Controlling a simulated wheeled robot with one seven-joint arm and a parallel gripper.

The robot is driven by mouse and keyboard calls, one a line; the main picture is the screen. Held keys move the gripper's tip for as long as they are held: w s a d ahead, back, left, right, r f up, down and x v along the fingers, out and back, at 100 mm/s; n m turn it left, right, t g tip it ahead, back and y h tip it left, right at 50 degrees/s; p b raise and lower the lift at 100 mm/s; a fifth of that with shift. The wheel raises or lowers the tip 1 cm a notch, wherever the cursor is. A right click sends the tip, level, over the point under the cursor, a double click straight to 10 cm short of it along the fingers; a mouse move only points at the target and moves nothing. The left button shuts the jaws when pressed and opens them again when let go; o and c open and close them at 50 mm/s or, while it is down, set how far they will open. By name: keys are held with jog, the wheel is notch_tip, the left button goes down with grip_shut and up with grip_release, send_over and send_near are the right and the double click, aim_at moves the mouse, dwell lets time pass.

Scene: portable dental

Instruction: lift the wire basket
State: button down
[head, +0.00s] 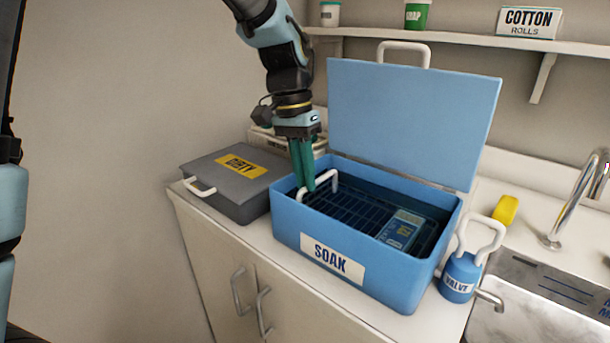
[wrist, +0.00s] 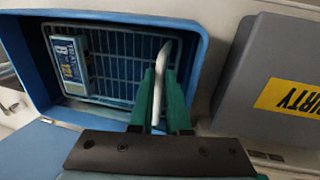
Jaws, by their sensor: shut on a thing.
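The wire basket (head: 350,212) is a dark grid inside the open blue SOAK box (head: 290,225), with a white handle (head: 321,184) at its left end. In the wrist view the basket (wrist: 118,62) shows as a pale grid within the blue walls. My gripper (head: 306,188) points down at the box's left side, its green fingers shut on the white handle (wrist: 161,80). A blue and white labelled pack (head: 401,229) lies in the basket at the right; it also shows in the wrist view (wrist: 70,62). The basket appears low in the box.
The box's blue lid (head: 410,115) stands open behind. A closed grey DIRTY box (head: 228,180) is at left. A blue VALVE bottle (head: 461,276), a yellow item (head: 505,210) and a sink tap (head: 570,205) are at right. A shelf (head: 450,40) runs above.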

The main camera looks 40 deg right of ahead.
jog(key=shift+r, duration=0.1)
dwell(0.6)
notch_tip(320, 180, up, 8)
jog(key=p, duration=0.5)
jog(key=shift+d, duration=0.1)
jog(key=c, duration=0.9)
grip_release()
jog(key=r, duration=0.3)
jog(key=w+r+b, duration=0.1)
jog(key=r, duration=0.3)
jog(key=w+r, duration=0.1)
jog(key=r, duration=0.2)
jog(key=shift+a+r, duration=0.25)
jog(key=shift+a, duration=0.1)
jog(key=shift+w, duration=0.1)
